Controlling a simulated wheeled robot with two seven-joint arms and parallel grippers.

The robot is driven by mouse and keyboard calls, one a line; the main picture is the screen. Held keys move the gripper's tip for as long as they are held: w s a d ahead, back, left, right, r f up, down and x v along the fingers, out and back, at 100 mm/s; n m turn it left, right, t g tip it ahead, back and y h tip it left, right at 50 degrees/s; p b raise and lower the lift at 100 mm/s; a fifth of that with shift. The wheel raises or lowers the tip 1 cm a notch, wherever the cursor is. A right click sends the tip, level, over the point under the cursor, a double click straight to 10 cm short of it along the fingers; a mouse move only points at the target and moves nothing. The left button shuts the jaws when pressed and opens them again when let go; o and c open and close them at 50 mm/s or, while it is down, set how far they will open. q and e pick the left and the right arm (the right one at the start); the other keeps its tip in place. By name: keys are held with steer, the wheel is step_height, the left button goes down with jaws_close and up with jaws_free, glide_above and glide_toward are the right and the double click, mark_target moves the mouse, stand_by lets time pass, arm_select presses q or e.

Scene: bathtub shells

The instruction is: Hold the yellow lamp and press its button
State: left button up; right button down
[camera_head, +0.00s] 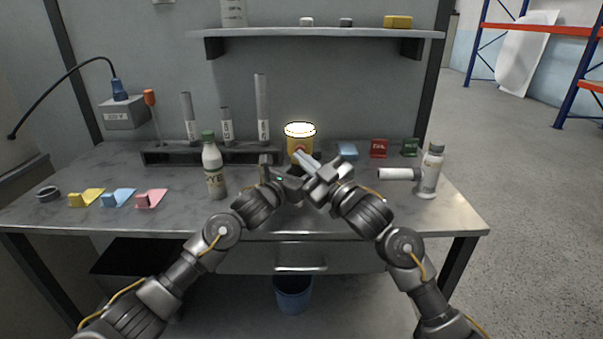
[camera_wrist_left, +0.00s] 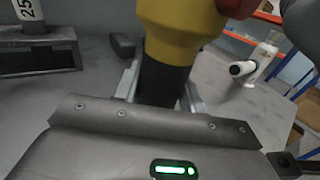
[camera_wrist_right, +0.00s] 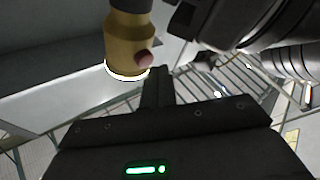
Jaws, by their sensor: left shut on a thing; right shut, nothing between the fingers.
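The yellow lamp (camera_head: 300,146) is held upright above the workbench, and its top glows bright white. My left gripper (camera_wrist_left: 162,88) is shut on the dark lower part of the lamp (camera_wrist_left: 163,78). In the left wrist view the lamp's red button (camera_wrist_left: 237,7) shows at the top edge. My right gripper (camera_wrist_right: 157,72) is shut and empty, its fingertips right beside the red button (camera_wrist_right: 144,60). I cannot tell whether they touch it. In the right wrist view the lamp (camera_wrist_right: 126,40) appears upside down with its lit rim below.
A white bottle with a green cap (camera_head: 213,168) stands left of my left gripper. A white spray can (camera_head: 430,172) and a white cylinder (camera_head: 397,174) are at the right. A rack (camera_head: 160,155) with tubes stands at the back.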

steer(key=s, duration=0.6)
stand_by(0.4)
arm_select(q)
steer(key=o, duration=1.2)
